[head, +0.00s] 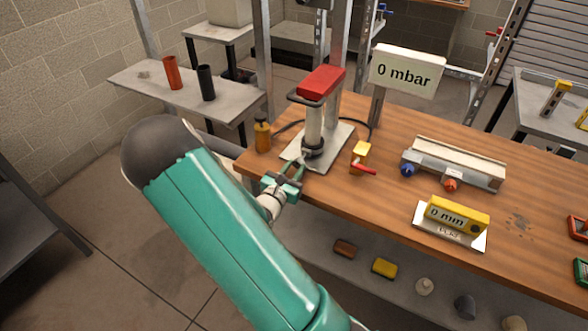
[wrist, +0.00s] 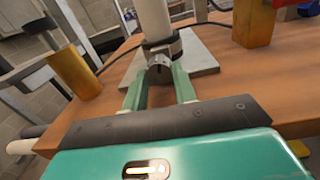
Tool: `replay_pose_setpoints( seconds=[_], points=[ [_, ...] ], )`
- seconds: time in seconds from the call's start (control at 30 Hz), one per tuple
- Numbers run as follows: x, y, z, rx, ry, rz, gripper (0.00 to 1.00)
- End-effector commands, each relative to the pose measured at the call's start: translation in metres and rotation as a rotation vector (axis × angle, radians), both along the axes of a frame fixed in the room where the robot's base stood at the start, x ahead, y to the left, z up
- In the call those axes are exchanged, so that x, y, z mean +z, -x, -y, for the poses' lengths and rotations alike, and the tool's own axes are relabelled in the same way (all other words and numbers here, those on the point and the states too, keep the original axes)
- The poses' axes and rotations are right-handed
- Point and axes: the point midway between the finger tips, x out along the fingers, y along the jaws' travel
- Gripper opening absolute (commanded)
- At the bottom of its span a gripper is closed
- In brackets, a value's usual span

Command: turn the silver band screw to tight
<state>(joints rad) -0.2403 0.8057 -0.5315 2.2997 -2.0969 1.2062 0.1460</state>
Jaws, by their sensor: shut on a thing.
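A white upright pipe (head: 314,122) stands on a grey plate (head: 330,148) under a red block (head: 321,81). My gripper (head: 301,160) reaches the band from the front left. Its two green fingers, also seen in the wrist view (wrist: 159,74), are shut on the screw, with a gap between them farther back. The fingertips partly hide the screw, so its exact turn cannot be told.
An amber bottle (head: 262,134) stands left of the plate. A yellow valve with a red lever (head: 361,158) is close on the right. A sign reading 0 mbar (head: 407,71) stands behind. A dark hose curves around the plate. The wooden bench's front edge is below my gripper.

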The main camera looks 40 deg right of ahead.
Motion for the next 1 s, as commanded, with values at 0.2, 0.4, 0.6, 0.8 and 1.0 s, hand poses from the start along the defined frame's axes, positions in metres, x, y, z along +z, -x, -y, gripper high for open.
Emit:
replay_pose_setpoints(
  seconds=[0.2, 0.4, 0.6, 0.8, 1.0],
  points=[
    [-0.0003, -0.0002, -0.0007, 0.0, -0.07, 0.194, 0.05],
    [-0.0008, -0.0005, -0.001, 0.0, -0.129, 0.36, 0.05],
    [-0.0007, -0.0006, -0.0013, 0.001, -0.175, 0.492, 0.05],
    [-0.0011, -0.0007, -0.0016, 0.001, -0.206, 0.575, 0.05],
    [-0.0011, -0.0006, -0.0015, 0.0, -0.219, 0.611, 0.05]
  ],
)
